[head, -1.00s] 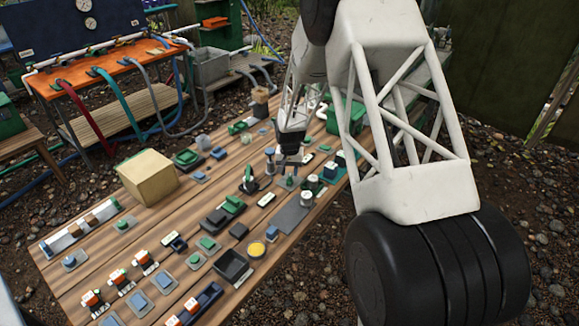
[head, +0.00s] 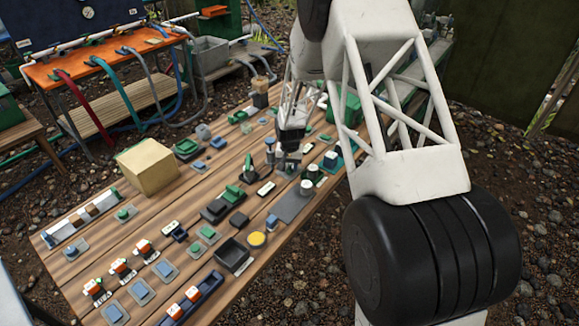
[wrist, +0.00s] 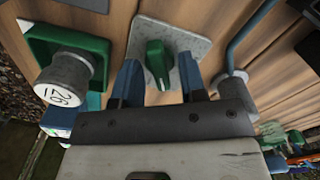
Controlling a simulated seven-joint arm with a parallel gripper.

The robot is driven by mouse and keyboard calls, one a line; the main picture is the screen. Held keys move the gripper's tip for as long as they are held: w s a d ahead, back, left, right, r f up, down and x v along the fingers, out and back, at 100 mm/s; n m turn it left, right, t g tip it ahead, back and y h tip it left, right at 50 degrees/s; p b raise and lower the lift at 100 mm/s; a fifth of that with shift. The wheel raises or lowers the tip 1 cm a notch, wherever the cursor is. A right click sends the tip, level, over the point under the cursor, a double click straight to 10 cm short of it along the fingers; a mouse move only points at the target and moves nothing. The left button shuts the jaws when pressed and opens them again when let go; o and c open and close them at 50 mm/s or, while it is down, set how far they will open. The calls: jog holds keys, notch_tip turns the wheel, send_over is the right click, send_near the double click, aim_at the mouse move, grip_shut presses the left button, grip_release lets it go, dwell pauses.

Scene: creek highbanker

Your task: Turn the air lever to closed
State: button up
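A green lever (wrist: 158,58) stands on a square grey plate (wrist: 185,38) on the wooden table, in the upper middle of the wrist view. No label on it can be read, so I cannot confirm that it is the air lever. My gripper (wrist: 160,78) is open, its two blue fingers apart with the lever showing between and just beyond their tips. I cannot tell whether either finger touches it. In the head view my gripper (head: 289,161) is low over the middle of the table and hides what is under it.
A grey post (wrist: 232,86) with a bent blue rod stands close right. A cardboard box (head: 148,170) and several small fixtures crowd the wooden table (head: 75,270).

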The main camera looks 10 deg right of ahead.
jog(key=c, duration=0.4)
jog(key=shift+n, duration=0.3)
jog(key=n, duration=0.5)
jog(key=shift+n, duration=0.3)
dwell(0.3)
jog(key=shift+n, duration=2.9)
jog(key=o, duration=0.4)
